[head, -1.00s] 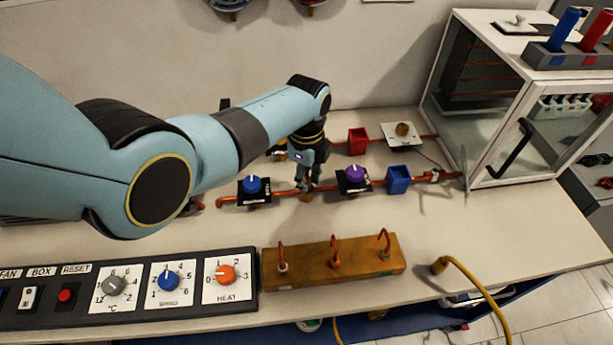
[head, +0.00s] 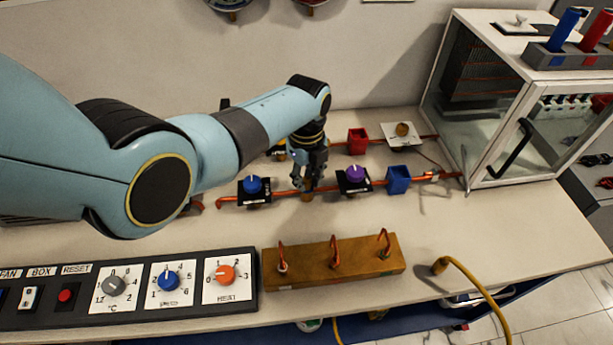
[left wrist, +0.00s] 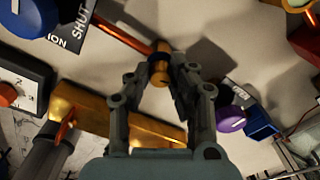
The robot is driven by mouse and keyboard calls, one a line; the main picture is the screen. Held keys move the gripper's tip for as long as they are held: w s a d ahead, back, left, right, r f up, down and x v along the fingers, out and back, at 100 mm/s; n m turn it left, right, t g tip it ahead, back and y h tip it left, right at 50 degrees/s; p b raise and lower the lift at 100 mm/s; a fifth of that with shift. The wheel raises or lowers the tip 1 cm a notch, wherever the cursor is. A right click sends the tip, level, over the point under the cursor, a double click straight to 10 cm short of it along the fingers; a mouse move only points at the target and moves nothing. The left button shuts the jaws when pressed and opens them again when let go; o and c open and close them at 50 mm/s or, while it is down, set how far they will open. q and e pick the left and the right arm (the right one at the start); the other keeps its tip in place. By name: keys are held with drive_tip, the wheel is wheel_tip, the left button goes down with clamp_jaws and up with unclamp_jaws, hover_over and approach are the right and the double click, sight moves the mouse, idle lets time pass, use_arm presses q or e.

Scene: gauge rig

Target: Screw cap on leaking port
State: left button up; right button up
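My left gripper (head: 309,187) points down over the copper pipe (head: 281,192), between the blue-knob valve (head: 252,185) and the purple-knob valve (head: 354,175). In the left wrist view its two fingers (left wrist: 161,72) stand apart on either side of a brass fitting (left wrist: 158,66) on the pipe. I cannot tell whether this fitting is a cap or the bare port. Its lower part (head: 306,197) shows under the fingertips in the head view. The fingers hide much of it there. No leak is visible. My right gripper is not in view.
A blue box (head: 398,179) and a red box (head: 358,141) stand right of the gripper. A yellow hose (head: 470,275) lies at the right.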

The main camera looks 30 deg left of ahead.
use_arm(q)
drive_tip(key=o, duration=0.8)
drive_tip(key=shift+r, duration=0.15)
wheel_tip(320, 180, up, 12)
drive_tip(key=shift+f, duration=0.1)
drive_tip(key=shift+s+f, duration=0.1)
